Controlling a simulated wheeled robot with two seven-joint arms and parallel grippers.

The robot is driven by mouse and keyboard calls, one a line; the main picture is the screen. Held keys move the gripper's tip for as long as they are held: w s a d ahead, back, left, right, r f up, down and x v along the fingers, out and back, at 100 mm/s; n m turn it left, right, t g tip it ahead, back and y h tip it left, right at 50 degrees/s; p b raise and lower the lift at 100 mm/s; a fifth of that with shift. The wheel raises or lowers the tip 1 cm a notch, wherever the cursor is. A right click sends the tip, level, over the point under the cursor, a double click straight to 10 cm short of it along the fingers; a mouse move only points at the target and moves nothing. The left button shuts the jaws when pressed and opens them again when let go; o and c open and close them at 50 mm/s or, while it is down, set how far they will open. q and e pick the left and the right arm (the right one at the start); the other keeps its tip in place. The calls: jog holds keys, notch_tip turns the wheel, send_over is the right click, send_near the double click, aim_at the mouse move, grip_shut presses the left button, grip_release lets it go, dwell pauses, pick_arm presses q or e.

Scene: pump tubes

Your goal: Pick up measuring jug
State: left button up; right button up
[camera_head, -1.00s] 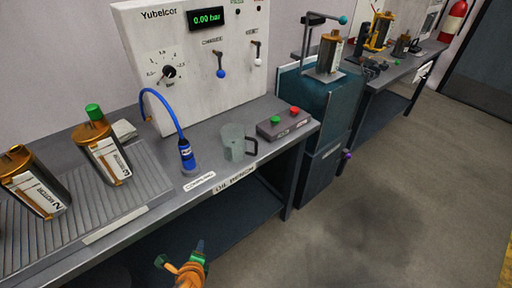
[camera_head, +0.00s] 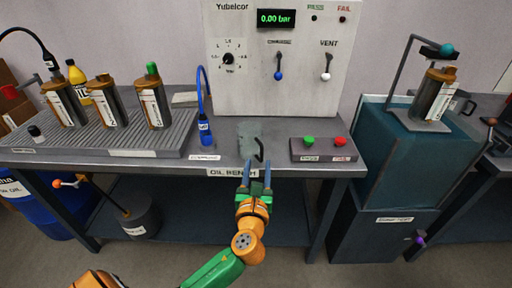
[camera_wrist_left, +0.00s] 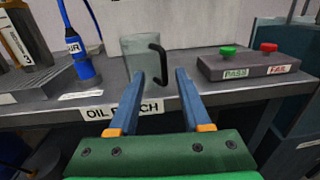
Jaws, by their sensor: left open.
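The measuring jug (camera_head: 247,141) is a clear, greyish cup with a black handle. It stands upright on the oil bench (camera_head: 225,167) near its front edge, and also shows in the left wrist view (camera_wrist_left: 136,55) with its handle on the right. My left gripper (camera_head: 257,168) is in front of the jug, its blue fingers pointing at it. In the left wrist view the left gripper (camera_wrist_left: 160,82) is open, with the handle's lower end between the fingertips in the picture. I cannot tell whether the fingers touch it. My right gripper is not in view.
A blue air connector on a hose (camera_head: 205,131) stands left of the jug. A box with green and red buttons (camera_head: 323,157) sits to the right. Several canisters (camera_head: 103,103) stand on the ribbed tray (camera_head: 93,146) at left. The white panel (camera_head: 284,80) stands behind.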

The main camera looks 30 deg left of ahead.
aim_at(262, 152)
pick_arm(q)
jog(key=x, duration=0.4)
jog(key=shift+w+d, duration=0.15)
jog(key=shift+w, duration=0.35)
jog(key=shift+s, duration=0.1)
grip_shut()
